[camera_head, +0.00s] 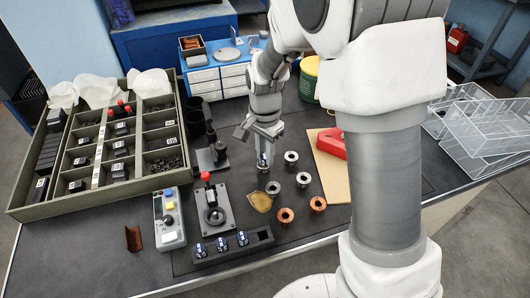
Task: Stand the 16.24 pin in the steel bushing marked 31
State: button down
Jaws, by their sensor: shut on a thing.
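My gripper (262,148) is shut on a pin (263,159) with a blue-and-white marking and points down over the middle of the bench. The pin looks upright. Its lower end is at or just above a steel bushing (263,169); I cannot tell whether it is inside. Other steel bushings stand close by, one to the right (291,158), one lower right (303,180) and one just below (273,188). The numbers on the pin and the bushings are too small to read.
Two copper bushings (286,215) (318,204) stand nearer the front. A dark rack (260,236) holds several blue-marked pins. A lever fixture (211,211), a control box (168,219) and a large divided tray (28,197) are left. A red object (331,142) lies right.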

jog(key=c, duration=0.6)
grip_release()
jog(key=shift+r, duration=0.15)
notch_tip(320, 180, up, 17)
jog(key=p, duration=0.4)
jog(key=shift+r, duration=0.1)
jog(key=s+d+r+n+t+p, duration=0.2)
jog(key=s+d+r+n+p, duration=0.1)
jog(key=s+d+r, duration=0.1)
jog(key=s+d+r+n+t+p, duration=0.1)
jog(key=s+d+r+n+p, duration=0.2)
jog(key=s+r, duration=0.4)
jog(key=s+d+r+n+t+p, duration=0.2)
jog(key=s+d+r, duration=0.3)
jog(key=s, duration=0.3)
jog(key=shift+s+r+n+t+p, duration=0.1)
jog(key=shift+r+n+t+p, duration=0.25)
jog(key=shift+p, duration=0.55)
